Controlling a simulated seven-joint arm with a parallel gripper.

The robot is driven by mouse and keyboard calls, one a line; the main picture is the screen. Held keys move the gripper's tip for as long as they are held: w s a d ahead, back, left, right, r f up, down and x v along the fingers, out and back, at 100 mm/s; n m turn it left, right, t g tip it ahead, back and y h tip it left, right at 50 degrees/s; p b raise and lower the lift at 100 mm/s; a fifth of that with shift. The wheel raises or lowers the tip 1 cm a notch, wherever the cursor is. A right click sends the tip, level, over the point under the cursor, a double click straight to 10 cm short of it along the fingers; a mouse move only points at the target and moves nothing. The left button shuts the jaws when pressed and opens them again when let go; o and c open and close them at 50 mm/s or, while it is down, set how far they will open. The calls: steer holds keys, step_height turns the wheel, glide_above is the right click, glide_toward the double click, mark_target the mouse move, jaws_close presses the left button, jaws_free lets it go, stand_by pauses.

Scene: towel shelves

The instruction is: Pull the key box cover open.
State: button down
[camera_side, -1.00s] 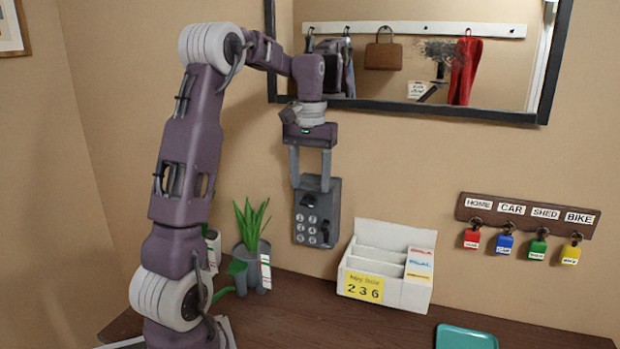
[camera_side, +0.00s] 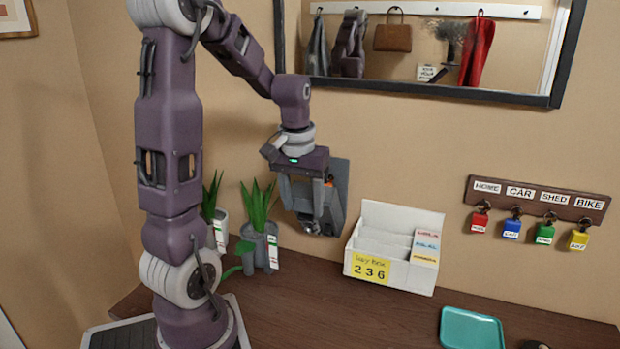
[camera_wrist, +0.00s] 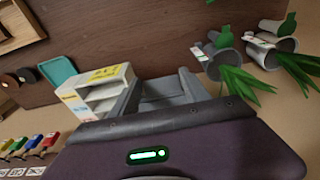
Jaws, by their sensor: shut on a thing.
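The grey key box (camera_side: 341,174) is on the wall below the mirror, left of the letter rack, partly hidden by my gripper. Its cover (camera_side: 326,222) appears tilted down and out from the top, with a small orange spot showing in the gap behind it. My gripper (camera_side: 303,207) points down in front of the box, its fingers shut on the cover. In the wrist view my gripper's grey fingers (camera_wrist: 163,90) have grey material between them. The cover's keypad face and the inside of the box are mostly hidden.
A white letter rack (camera_side: 398,250) with a yellow 236 note stands right of the box. Potted plants (camera_side: 258,240) stand left. A teal tray (camera_side: 470,328) lies at front right. A key rack (camera_side: 537,200) with several coloured tags hangs on the right wall.

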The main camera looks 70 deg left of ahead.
steer(key=s+d+f, duration=0.3)
steer(key=f, duration=0.4)
steer(key=shift+s+f, duration=0.15)
steer(key=shift+f, duration=0.2)
steer(key=c, duration=1.8)
jaws_free()
steer(key=shift+r, duration=0.15)
steer(key=o, duration=1.3)
steer(key=shift+w, duration=0.2)
steer(key=r, duration=0.7)
steer(key=shift+s+d, duration=0.3)
steer(key=shift+s, duration=0.05)
